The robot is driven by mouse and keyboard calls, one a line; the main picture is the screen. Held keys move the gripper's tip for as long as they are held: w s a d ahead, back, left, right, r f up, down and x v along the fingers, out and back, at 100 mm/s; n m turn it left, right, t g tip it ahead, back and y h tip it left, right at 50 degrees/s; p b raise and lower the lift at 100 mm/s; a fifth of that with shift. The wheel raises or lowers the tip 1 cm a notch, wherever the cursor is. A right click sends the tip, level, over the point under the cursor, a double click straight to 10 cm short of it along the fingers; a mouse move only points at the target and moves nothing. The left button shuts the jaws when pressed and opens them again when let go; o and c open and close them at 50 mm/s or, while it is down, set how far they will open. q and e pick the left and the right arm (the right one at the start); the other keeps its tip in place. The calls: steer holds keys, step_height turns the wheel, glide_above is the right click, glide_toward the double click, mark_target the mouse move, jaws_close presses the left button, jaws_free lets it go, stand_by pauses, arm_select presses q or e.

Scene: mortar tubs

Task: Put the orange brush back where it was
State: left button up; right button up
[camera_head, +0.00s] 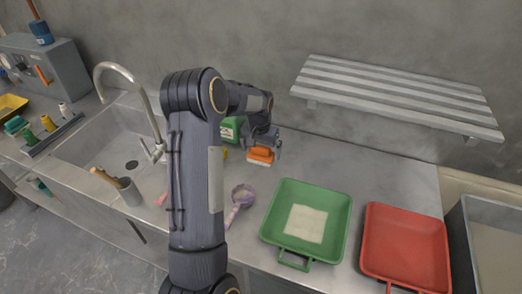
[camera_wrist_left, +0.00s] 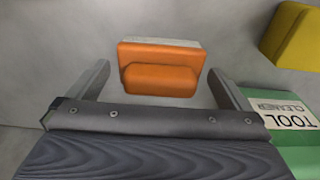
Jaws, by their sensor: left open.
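The orange brush (camera_head: 260,155) lies on the grey counter toward the wall, just behind the green tub. My left gripper (camera_head: 264,142) is over it, at the brush's far side in the head view. In the left wrist view the brush (camera_wrist_left: 160,68) shows an orange block with a raised orange grip and a pale edge. The left gripper (camera_wrist_left: 160,85) is open, one finger on each side of the brush, with gaps between the fingers and it. I cannot tell how far above the counter the fingertips are. My right gripper is not in view.
A green cleaner container (camera_head: 231,128) stands close beside the left gripper, and a yellow object (camera_wrist_left: 292,37) is near it. A green tub (camera_head: 340,222) with a pale patch and a red tub (camera_head: 405,240) stand in front. A slatted shelf (camera_head: 395,92) hangs above.

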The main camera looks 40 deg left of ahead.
mark_target(260, 156)
arm_select(q)
step_height(260, 156, up, 11)
steer(key=s+b, duration=0.1)
steer(key=s+d+r+t+h, duration=0.1)
steer(key=s+d+r, duration=0.4)
steer(key=s+d, duration=0.1)
steer(key=s+d+f+m+t+h, duration=0.1)
steer(key=s+d, duration=0.7)
steer(key=s, duration=0.2)
steer(key=s+d+f+t+h, duration=0.1)
steer(key=s+d+t+h, duration=0.1)
steer(key=s+d, duration=0.7)
steer(key=s, duration=0.2)
steer(key=shift+s+m, duration=0.3)
steer(key=shift+m, duration=0.1)
